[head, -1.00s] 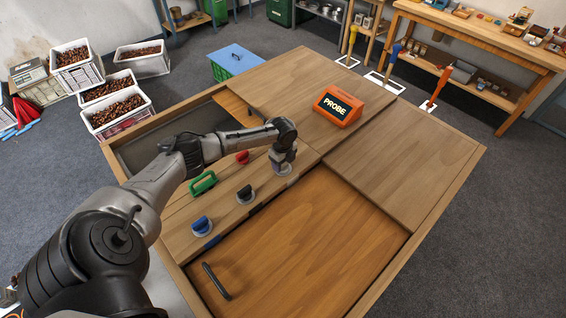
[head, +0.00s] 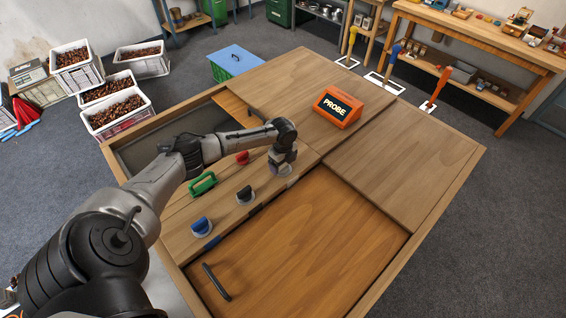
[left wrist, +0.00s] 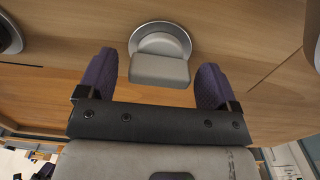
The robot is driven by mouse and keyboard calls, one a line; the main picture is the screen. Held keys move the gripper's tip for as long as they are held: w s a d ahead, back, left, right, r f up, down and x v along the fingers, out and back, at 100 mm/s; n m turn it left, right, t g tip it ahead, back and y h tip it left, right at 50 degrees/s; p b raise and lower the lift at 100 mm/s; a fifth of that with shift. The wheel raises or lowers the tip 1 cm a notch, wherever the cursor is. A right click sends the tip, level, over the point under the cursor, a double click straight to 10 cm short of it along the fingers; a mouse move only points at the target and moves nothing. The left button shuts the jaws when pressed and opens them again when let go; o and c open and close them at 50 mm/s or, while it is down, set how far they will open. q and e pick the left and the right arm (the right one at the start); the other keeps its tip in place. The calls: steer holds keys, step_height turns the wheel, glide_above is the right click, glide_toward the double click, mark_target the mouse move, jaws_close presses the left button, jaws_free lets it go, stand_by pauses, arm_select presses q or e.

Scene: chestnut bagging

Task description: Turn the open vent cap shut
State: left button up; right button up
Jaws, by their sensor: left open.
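A grey vent cap (left wrist: 160,57) with a raised grip bar on a round disc shows in the left wrist view, set in the wooden top. My left gripper (left wrist: 155,78) is open, with its two purple-padded fingers on either side of the grip bar and visible gaps between. In the head view my left gripper (head: 281,167) is over this cap and hides most of it. A blue cap (head: 201,226), a black cap (head: 245,194) and a red cap (head: 243,157) stand on the same board. My right gripper is not in view.
A green handle (head: 202,184) lies near the caps, beside my left arm. A wooden lid with a black handle (head: 216,281) fills the front. The right panel (head: 410,165) is clear.

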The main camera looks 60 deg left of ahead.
arm_select(q)
step_height(320, 180, up, 14)
steer(key=b, duration=0.1)
steer(key=shift+b, duration=0.3)
stand_by(0.3)
steer(key=shift+f, duration=0.1)
stand_by(0.5)
